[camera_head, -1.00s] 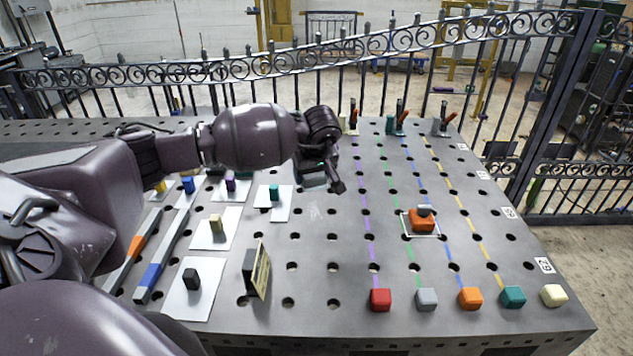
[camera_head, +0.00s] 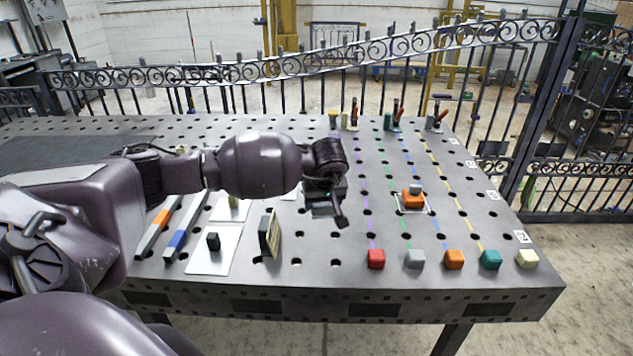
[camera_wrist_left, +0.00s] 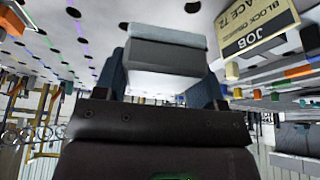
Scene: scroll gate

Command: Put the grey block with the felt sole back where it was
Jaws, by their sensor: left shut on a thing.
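My left gripper (camera_head: 325,208) is shut on a grey block (camera_wrist_left: 165,55), seen between the fingers in the left wrist view. The block has a darker grey side, a bluish-grey slab at one face and a pale face at the other; I cannot tell which is felt. In the head view the gripper hangs over the table's middle, right of the sign, and mostly hides the block. An orange block with a grey piece on top (camera_head: 412,198) sits in a white outlined square to the right. My right gripper is not in view.
A front row holds red (camera_head: 376,259), grey (camera_head: 415,258), orange, teal and cream blocks. A standing sign (camera_head: 270,234), also in the wrist view (camera_wrist_left: 255,28), is left of the gripper. A black block (camera_head: 213,242) stands on a white card. Clamps stand at the back.

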